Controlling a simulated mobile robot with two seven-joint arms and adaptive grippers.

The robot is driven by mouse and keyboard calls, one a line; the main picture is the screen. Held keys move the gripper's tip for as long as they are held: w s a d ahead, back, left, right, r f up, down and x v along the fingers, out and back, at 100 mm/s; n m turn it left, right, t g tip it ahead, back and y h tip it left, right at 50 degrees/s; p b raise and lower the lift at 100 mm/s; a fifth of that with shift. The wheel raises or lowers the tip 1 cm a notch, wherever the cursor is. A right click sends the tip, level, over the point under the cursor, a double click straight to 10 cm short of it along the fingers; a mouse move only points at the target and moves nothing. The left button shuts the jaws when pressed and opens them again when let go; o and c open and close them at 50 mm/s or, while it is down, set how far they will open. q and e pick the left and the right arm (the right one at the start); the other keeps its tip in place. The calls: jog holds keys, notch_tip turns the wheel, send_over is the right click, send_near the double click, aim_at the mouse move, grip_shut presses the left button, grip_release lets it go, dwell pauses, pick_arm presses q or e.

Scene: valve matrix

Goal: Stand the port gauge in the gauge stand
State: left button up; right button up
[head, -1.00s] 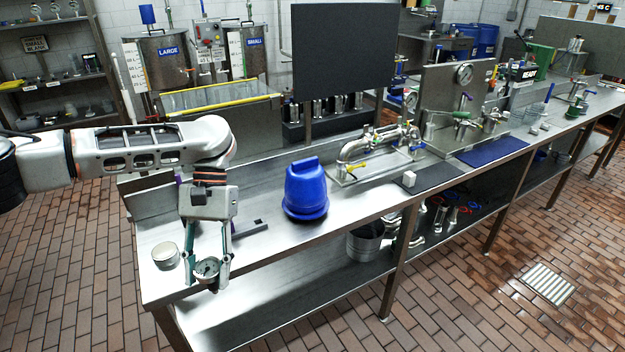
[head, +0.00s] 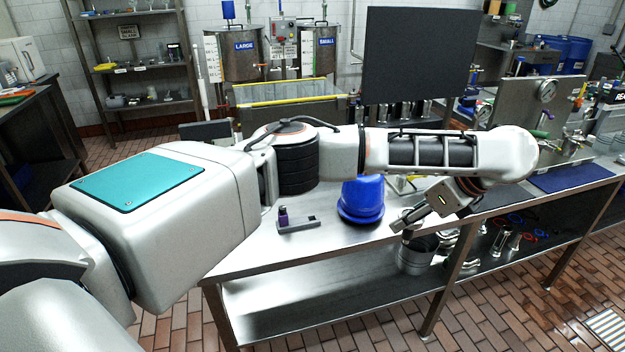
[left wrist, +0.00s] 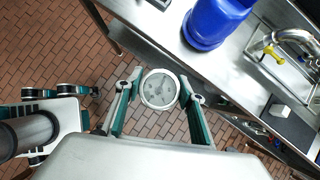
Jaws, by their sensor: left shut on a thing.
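The port gauge (left wrist: 160,89) is a round, pale-faced dial with a metal rim, seen face-on in the left wrist view. My left gripper (head: 404,222) is shut on it, one finger on each side. In that wrist view the gauge is over the floor just off the bench edge. In the head view I cannot make out the gauge clearly. A low grey fixture (head: 298,225) with a small purple-topped upright lies on the bench, left of the blue container; it may be the gauge stand. My gripper is to its right, apart from it.
The blue container (head: 362,200) stands on the steel bench (head: 265,255), partly behind my left arm; it shows also in the wrist view (left wrist: 212,22). Pipework and a blue mat (head: 570,178) are at the right. A bucket (head: 415,258) sits on the lower shelf.

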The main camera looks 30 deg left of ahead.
pick_arm(q)
jog(key=w+a+r+m+t+h, duration=0.3)
jog(key=w+a+m+t, duration=0.1)
jog(key=w+a+m, duration=0.55)
jog(key=s+a+f+m, duration=0.1)
jog(key=a+f, duration=0.2)
jog(key=a, duration=0.7)
jog(key=s+a+f+m+h, duration=0.1)
jog(key=a+f, duration=0.3)
jog(key=a, duration=0.6)
jog(key=shift+s+f+t+h, duration=0.3)
jog(key=shift+s, duration=0.05)
pick_arm(e)
jog(key=shift+s, duration=0.1)
pick_arm(q)
jog(key=shift+w+a, duration=0.1)
jog(key=shift+a, duration=0.05)
pick_arm(e)
jog(key=shift+d+f, duration=0.1)
jog(key=shift+d, duration=0.05)
pick_arm(q)
notch_tip(320, 180, down, 6)
jog(key=shift+r+b, duration=0.15)
jog(key=shift+b, duration=0.55)
pick_arm(e)
jog(key=shift+w+a+r, duration=0.4)
jog(key=shift+w+a, duration=0.15)
jog(key=shift+a, duration=0.2)
